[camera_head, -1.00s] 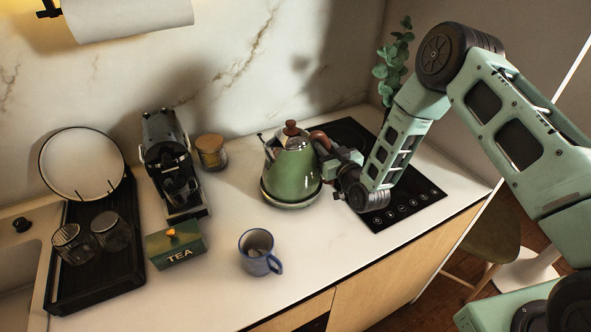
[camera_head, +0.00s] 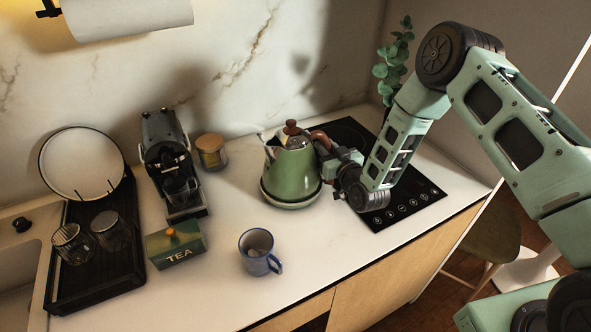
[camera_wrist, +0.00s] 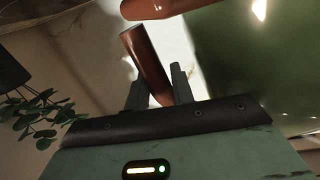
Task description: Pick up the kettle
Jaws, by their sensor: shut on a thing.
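The green kettle (camera_head: 293,172) with a brown lid knob stands upright over its round base on the counter, in the middle of the head view. Its brown handle points right, toward my arm. My gripper (camera_head: 328,152) is at the handle, on the kettle's right side. In the wrist view the two dark fingers of my gripper (camera_wrist: 160,85) are shut on the brown handle (camera_wrist: 146,62), one on each side. The green kettle body (camera_wrist: 240,65) fills the right of that view. I cannot tell whether the kettle is clear of its base.
A blue mug (camera_head: 257,253) stands in front of the kettle, and a TEA box (camera_head: 175,246) is further left. A black hob (camera_head: 420,205) lies to the right. Counter between mug and kettle is clear.

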